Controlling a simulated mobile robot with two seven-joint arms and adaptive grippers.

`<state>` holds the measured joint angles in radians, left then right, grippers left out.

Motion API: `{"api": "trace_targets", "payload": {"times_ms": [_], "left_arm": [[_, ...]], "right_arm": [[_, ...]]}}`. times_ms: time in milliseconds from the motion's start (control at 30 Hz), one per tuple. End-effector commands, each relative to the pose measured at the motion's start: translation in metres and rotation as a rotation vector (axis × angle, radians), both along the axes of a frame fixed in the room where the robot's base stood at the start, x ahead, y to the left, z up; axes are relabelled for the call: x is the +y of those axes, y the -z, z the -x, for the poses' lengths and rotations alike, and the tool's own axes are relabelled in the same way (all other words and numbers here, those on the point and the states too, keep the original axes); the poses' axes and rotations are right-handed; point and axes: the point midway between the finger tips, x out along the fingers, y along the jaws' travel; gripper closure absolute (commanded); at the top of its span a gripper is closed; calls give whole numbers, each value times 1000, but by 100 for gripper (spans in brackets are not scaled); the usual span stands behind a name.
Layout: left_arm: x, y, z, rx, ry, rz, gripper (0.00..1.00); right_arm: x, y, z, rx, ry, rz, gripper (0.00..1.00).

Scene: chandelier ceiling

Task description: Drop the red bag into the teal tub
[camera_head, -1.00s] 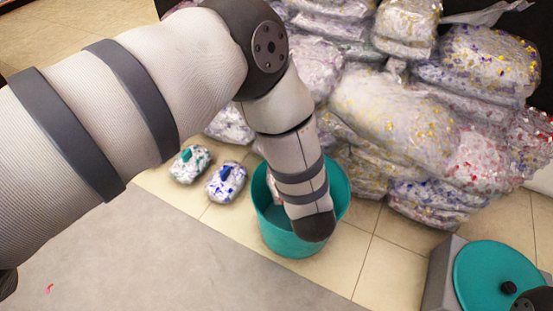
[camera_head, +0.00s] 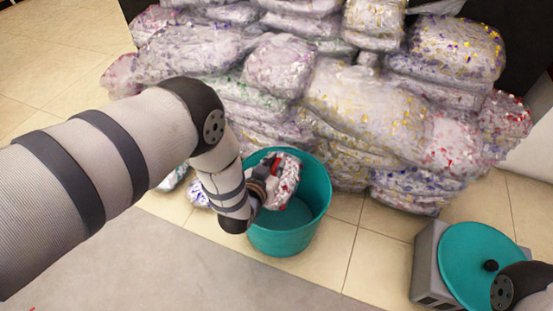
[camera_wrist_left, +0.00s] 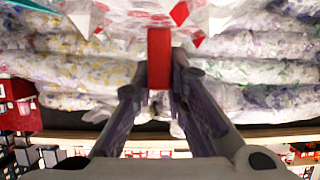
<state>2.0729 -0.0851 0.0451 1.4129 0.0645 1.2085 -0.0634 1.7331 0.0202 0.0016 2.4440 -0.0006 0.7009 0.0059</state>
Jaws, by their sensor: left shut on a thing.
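The red bag (camera_head: 289,182) is a clear packet with red and white bits. It hangs from my left gripper (camera_head: 266,183) over the teal tub (camera_head: 313,207), within its rim as seen from above. The tub stands upright on the tiles, and the part of its floor that shows is bare. In the left wrist view, the fingers (camera_wrist_left: 159,78) are closed on a red tab (camera_wrist_left: 159,50) of the bag, whose body fills the top of the picture. How far the bag is above the tub floor is hard to tell. My right gripper is out of view.
A tall pile of clear bags (camera_head: 365,110) rises just behind the tub. A blue-flecked packet (camera_head: 199,195) lies left of it, partly behind my arm. A grey box with a teal round top (camera_head: 475,255) stands at the right. Tiles between box and tub are clear.

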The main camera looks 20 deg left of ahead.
Motion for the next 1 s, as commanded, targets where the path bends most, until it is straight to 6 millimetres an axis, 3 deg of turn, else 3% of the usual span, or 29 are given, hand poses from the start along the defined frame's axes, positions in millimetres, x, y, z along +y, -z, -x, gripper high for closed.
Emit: {"api": "trace_targets", "payload": {"times_ms": [200,233,300,333,667,767,1000], "left_arm": [[0,-1,-1,-5,0,0,100],[0,-1,-1,-5,0,0,83],[0,-1,-1,-5,0,0,67],[0,-1,-1,-5,0,0,64],[0,-2,4,-1,0,0,64],[0,-8,20,2,0,1,64],[2,-34,80,1,0,1,64]], "right_arm": [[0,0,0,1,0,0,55],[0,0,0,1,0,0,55],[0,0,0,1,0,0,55],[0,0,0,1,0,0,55],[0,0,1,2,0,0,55],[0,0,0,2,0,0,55],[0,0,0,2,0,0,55]]}}
